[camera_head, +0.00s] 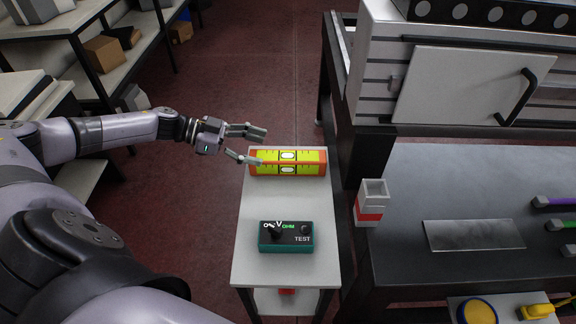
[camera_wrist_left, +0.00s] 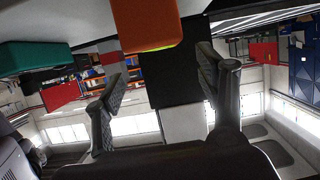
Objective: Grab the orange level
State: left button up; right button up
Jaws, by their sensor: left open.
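The orange level (camera_head: 288,170), with a yellow-green front and orange ends, lies across the far end of a narrow white table (camera_head: 252,207). My left gripper (camera_head: 257,146) is open at the level's left end, with its fingers pointing right. One finger overlaps the level's upper left corner in the head view; I cannot tell whether they touch. In the left wrist view the level's orange end (camera_wrist_left: 147,22) shows at the top, ahead of the open fingers (camera_wrist_left: 163,92), with nothing between them. My right gripper is in neither view.
A teal test meter (camera_head: 286,236) sits on the near part of the white table; it also shows in the wrist view (camera_wrist_left: 32,58). A dark workbench (camera_head: 440,185) with a grey-and-red holder (camera_head: 371,203) stands to the right. Shelves (camera_head: 120,75) with boxes stand at the left.

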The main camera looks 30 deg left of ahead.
aim_at(284, 156)
pick_arm(q)
jog(key=x, duration=0.3)
jog(key=shift+w+d+f+b, duration=0.2)
jog(key=shift+w+d+b, duration=0.05)
jog(key=shift+d+b, duration=0.15)
jog(key=b+x, duration=0.2)
jog(key=x, duration=0.2)
jog(key=shift+w+f, duration=0.15)
jog(key=shift+f, duration=0.1)
jog(key=shift+w+d+f, duration=0.15)
jog(key=shift+w+d, duration=0.05)
jog(key=shift+d, duration=0.1)
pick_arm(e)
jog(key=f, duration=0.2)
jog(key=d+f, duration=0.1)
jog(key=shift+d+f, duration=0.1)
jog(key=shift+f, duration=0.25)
pick_arm(q)
jog(key=c, duration=0.8)
grip_shut()
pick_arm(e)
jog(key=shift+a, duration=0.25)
